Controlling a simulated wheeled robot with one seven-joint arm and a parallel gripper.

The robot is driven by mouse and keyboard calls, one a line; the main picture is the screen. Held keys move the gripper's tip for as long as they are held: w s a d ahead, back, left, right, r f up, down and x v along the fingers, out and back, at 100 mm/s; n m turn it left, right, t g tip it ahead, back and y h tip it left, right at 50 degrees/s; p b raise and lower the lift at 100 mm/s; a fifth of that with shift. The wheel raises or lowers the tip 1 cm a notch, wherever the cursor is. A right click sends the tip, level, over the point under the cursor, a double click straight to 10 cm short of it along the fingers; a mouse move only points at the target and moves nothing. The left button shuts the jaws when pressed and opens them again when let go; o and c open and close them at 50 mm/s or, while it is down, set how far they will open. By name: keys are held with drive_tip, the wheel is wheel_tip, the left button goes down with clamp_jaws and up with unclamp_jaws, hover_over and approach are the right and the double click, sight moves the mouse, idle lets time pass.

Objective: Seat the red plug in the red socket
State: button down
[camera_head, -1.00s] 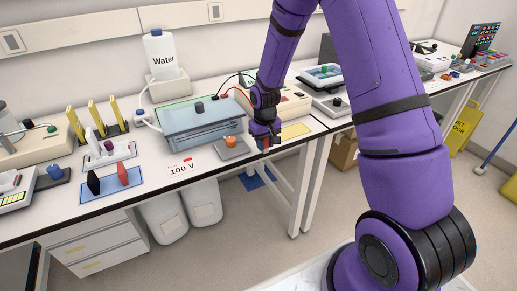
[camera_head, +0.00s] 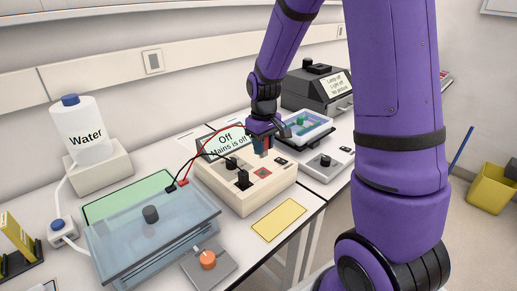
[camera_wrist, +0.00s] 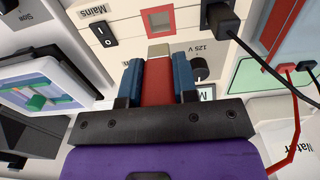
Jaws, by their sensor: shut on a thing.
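My gripper (camera_head: 264,148) is shut on the red plug (camera_wrist: 158,82), which sits between its blue fingers in the wrist view. The plug has a pale metallic end (camera_wrist: 158,51) pointing toward the power supply. The red socket (camera_head: 263,173) is a red-framed square on the beige power supply (camera_head: 225,192). It also shows in the wrist view (camera_wrist: 157,20), just beyond the plug's end. The plug appears apart from the socket; the exact gap is hard to tell. A red lead (camera_head: 205,139) runs from the tank toward my gripper.
A black plug (camera_head: 243,180) with a cable stands on the supply left of the red socket, and a mains switch (camera_wrist: 105,34) lies on the other side. The clear tank (camera_head: 150,235) is at left. A small device (camera_head: 325,163) is at right.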

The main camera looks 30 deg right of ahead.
drive_tip(key=shift+w+d, duration=0.1)
idle(0.3)
hover_over(263, 167)
drive_tip(key=s+a, duration=0.2)
drive_tip(key=s, duration=0.1)
drive_tip(key=shift+w+d+f, duration=0.1)
drive_tip(key=shift+w+f, duration=0.05)
drive_tip(key=shift+f, duration=1.3)
drive_tip(key=shift+w+d+f, duration=0.1)
drive_tip(key=shift+f, duration=1.3)
drive_tip(key=shift+f, duration=1.55)
drive_tip(key=c, duration=0.8)
unclamp_jaws()
wheel_tip(263, 167, up, 11)
drive_tip(key=shift+f, duration=0.1)
